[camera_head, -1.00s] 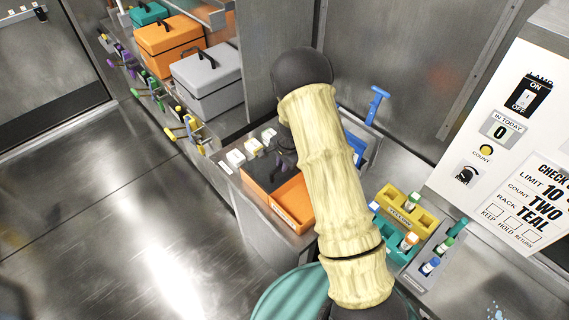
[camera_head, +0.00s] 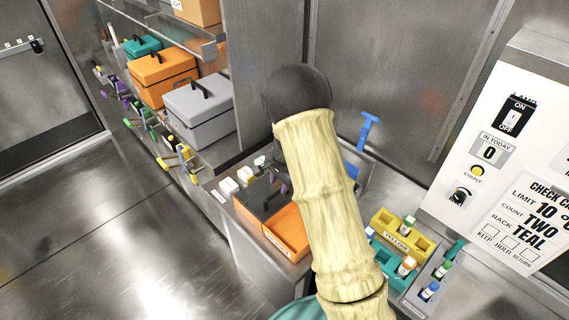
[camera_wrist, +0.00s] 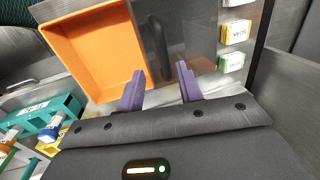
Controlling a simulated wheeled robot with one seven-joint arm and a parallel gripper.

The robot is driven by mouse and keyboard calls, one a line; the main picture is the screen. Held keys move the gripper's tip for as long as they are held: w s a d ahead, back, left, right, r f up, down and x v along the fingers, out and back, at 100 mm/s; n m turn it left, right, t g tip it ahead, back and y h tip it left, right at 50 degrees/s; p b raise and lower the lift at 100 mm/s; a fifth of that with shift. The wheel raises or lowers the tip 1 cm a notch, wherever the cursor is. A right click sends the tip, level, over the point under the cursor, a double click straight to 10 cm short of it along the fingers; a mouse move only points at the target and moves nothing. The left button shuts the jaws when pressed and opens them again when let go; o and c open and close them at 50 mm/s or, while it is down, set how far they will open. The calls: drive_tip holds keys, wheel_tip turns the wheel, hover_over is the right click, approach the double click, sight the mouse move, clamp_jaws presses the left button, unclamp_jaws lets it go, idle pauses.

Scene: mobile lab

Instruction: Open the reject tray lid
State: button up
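The reject tray (camera_head: 287,231) is an orange box on the steel counter, partly behind my arm in the head view. Its dark see-through lid (camera_head: 259,198) covers the left part, and the right part is uncovered. In the wrist view the bare orange inside of the tray (camera_wrist: 100,50) is at left and the smoky lid (camera_wrist: 190,35) at right. A dark upright handle (camera_wrist: 158,50) stands on the lid. My gripper (camera_wrist: 160,70) is open, its purple fingers on either side of the handle's lower end in the picture. I cannot tell whether they touch it.
Small white labelled boxes (camera_head: 228,187) stand beside the tray; they also show in the wrist view (camera_wrist: 235,30). The yellow rack (camera_head: 398,240) and teal rack (camera_head: 392,266) with capped tubes are to the right. A blue-handled tool (camera_head: 368,130) stands behind. A white control panel (camera_head: 500,150) is far right.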

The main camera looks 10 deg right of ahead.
wheel_tip(320, 180, up, 11)
drive_tip(key=s+d+b, duration=0.1)
drive_tip(key=s, duration=0.1)
drive_tip(key=shift+d+r, duration=0.15)
idle(0.3)
drive_tip(key=s+d+r+n+h, duration=0.1)
drive_tip(key=s+r+n, duration=0.1)
drive_tip(key=s+n, duration=0.9)
drive_tip(key=s, duration=1)
drive_tip(key=shift+s+d+n+t, duration=0.2)
drive_tip(key=shift+n+t, duration=0.1)
drive_tip(key=shift+t, duration=0.1)
